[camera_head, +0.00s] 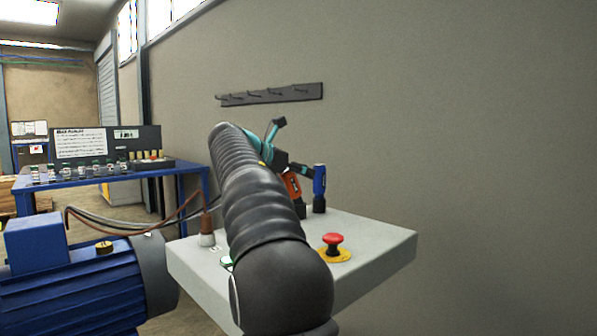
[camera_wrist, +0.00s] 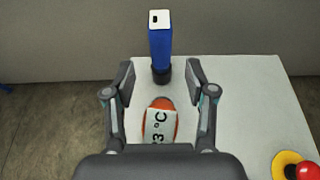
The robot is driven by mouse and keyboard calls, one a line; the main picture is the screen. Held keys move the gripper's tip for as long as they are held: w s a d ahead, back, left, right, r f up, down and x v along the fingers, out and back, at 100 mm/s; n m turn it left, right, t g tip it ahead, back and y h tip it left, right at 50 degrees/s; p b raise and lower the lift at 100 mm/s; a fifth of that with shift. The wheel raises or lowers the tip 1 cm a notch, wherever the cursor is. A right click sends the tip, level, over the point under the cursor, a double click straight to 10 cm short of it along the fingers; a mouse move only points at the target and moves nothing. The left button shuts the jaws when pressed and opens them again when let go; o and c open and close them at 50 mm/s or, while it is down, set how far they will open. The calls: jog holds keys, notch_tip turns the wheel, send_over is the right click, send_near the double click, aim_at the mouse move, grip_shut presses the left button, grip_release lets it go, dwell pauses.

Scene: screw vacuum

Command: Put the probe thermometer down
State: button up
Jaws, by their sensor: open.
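The probe thermometer (camera_wrist: 160,124) is orange with a white display reading "3 °C" at its visible end. It stands on the light grey top of a cabinet (camera_wrist: 240,125), between the two fingers of my gripper (camera_wrist: 160,80). The fingers are spread, with a gap on each side of it. In the head view the orange thermometer (camera_head: 291,187) shows just right of my arm, below my gripper (camera_head: 285,163). My palm hides part of it in the wrist view.
A blue handheld tool (camera_wrist: 160,45) stands upright just beyond the thermometer; it also shows in the head view (camera_head: 319,188). A red emergency button (camera_head: 333,241) sits near the front right. A blue motor (camera_head: 75,285) is at left. The wall is behind.

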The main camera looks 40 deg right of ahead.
jog(key=v, duration=1.2)
jog(key=shift+r+p, duration=0.2)
jog(key=shift+p, duration=0.15)
jog(key=shift+a, duration=0.1)
